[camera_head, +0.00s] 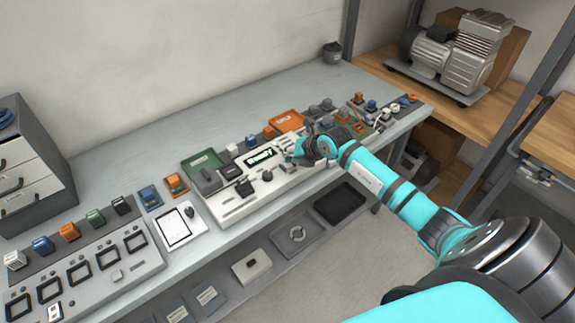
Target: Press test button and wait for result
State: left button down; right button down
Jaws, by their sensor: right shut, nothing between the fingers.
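A long white test unit (239,205) lies on the grey workbench. Its dark display (263,157) shows light green text that appears to read "READY". A dark knob (267,175) and a dark block (245,187) sit on its top face. My right arm comes in from the lower right, and its gripper (287,153) is shut and empty over the unit, just right of the display. The gripper and wrist cover this part of the unit, so I cannot make out the test button or whether the fingertips touch it. My left gripper is not in view.
A green tray (194,160) and an orange tray (285,119) sit behind the unit. A panel with several square frames (143,274) fills the bench's left end, near grey drawers (30,175). A compressor (455,55) stands on the wooden shelf at back right.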

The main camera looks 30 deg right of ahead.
jog(key=shift+f+b, duration=0.3)
jog(key=shift+f, duration=0.25)
dwell(0.9)
jog(key=shift+r, duration=0.15)
jog(key=shift+r+p, duration=0.8)
notch_tip(320, 180, up, 5)
jog(key=p, duration=0.4)
dwell(0.6)
